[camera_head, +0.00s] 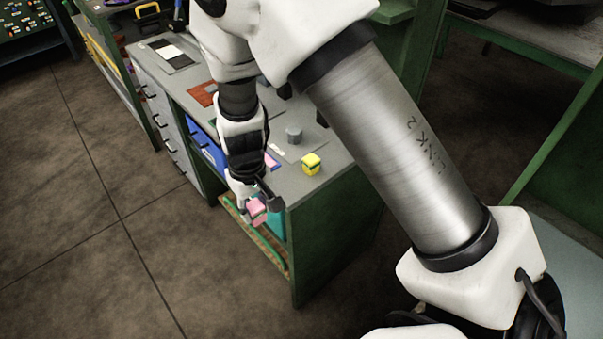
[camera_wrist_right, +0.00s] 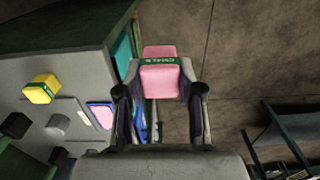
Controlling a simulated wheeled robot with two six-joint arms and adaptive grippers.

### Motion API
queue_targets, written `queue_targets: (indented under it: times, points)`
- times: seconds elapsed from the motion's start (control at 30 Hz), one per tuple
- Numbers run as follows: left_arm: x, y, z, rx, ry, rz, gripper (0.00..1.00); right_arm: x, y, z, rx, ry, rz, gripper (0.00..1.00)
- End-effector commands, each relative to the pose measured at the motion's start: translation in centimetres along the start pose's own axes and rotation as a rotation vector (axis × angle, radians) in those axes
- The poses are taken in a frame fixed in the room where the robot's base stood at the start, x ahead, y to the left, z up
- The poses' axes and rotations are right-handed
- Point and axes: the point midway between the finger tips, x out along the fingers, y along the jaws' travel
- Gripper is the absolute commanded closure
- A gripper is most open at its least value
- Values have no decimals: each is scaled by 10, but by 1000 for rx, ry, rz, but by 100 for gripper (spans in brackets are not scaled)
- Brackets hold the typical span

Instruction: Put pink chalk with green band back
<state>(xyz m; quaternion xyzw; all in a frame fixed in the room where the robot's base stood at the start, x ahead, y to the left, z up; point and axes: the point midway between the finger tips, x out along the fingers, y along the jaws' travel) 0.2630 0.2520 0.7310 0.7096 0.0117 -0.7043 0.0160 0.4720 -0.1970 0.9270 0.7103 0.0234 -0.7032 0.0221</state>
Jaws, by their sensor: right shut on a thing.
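The pink chalk with a green band (camera_head: 256,207) is a pink block held in my right gripper (camera_head: 258,203). In the right wrist view the pink chalk (camera_wrist_right: 160,80) shows between the fingers of my right gripper (camera_wrist_right: 160,105), its green band running across the middle. The gripper is shut on it, in front of the desk's open side, near a shelf (camera_head: 265,240) below the desk top. My left gripper is not seen.
A yellow block with a dark band (camera_head: 311,164) and a grey cylinder (camera_head: 294,134) stand on the grey desk top (camera_head: 330,150). They also show in the right wrist view, as the yellow block (camera_wrist_right: 42,89) and the cylinder (camera_wrist_right: 58,124). Open floor (camera_head: 130,260) lies to the left.

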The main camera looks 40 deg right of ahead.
Motion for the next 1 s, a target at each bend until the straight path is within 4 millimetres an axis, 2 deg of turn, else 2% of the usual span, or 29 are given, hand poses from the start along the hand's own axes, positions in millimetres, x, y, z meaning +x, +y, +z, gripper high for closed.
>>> queue_targets:
  times: [0.03, 0.17, 0.27, 0.5, 0.63, 0.73, 0.9, 1.0]
  points:
    - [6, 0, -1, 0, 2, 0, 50, 6, -1, -1, -11, 0, 0, 96]
    - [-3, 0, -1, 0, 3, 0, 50, 3, 14, -7, -11, -1, -6, 96]
    - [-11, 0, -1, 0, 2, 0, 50, 4, 38, -17, -11, -1, -8, 96]
    - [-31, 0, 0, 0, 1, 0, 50, 11, 110, -46, -6, 1, -5, 96]
    - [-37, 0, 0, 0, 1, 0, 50, 15, 138, -58, -10, 1, -1, 96]
    - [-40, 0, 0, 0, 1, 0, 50, 20, 147, -61, -11, -1, 0, 96]
    - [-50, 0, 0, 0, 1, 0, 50, 47, 147, -60, -13, -3, 1, 96]
    - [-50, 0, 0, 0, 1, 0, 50, 54, 147, -61, -14, 0, 1, 96]
